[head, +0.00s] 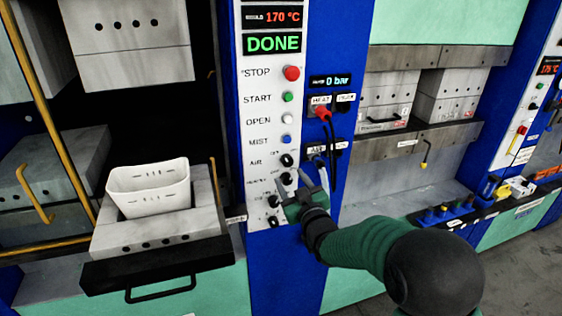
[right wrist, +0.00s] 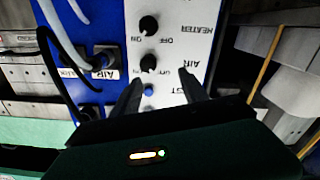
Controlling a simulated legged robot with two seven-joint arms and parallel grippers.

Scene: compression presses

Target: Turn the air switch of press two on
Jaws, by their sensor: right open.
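The white control panel (head: 262,130) on the blue column has a round black AIR switch (head: 287,160) below the blue MIST button (head: 287,140). My right gripper (head: 301,183) is open and empty in front of the panel, just below the AIR switch in the head view. In the right wrist view, the panel appears upside down. The AIR switch (right wrist: 148,63) is there just beyond the open fingertips (right wrist: 160,76), nearer the left finger, and the blue MIST button (right wrist: 148,89) shows between the fingers. I cannot tell whether a finger touches the switch. My left gripper is out of view.
A black HEATER switch (right wrist: 148,25) is close to the AIR switch. Red STOP (head: 291,73) and green START (head: 288,97) buttons are above. Hoses and a red plug (head: 322,112) are to the right. A white bin-shaped part (head: 150,190) sits on the press at left.

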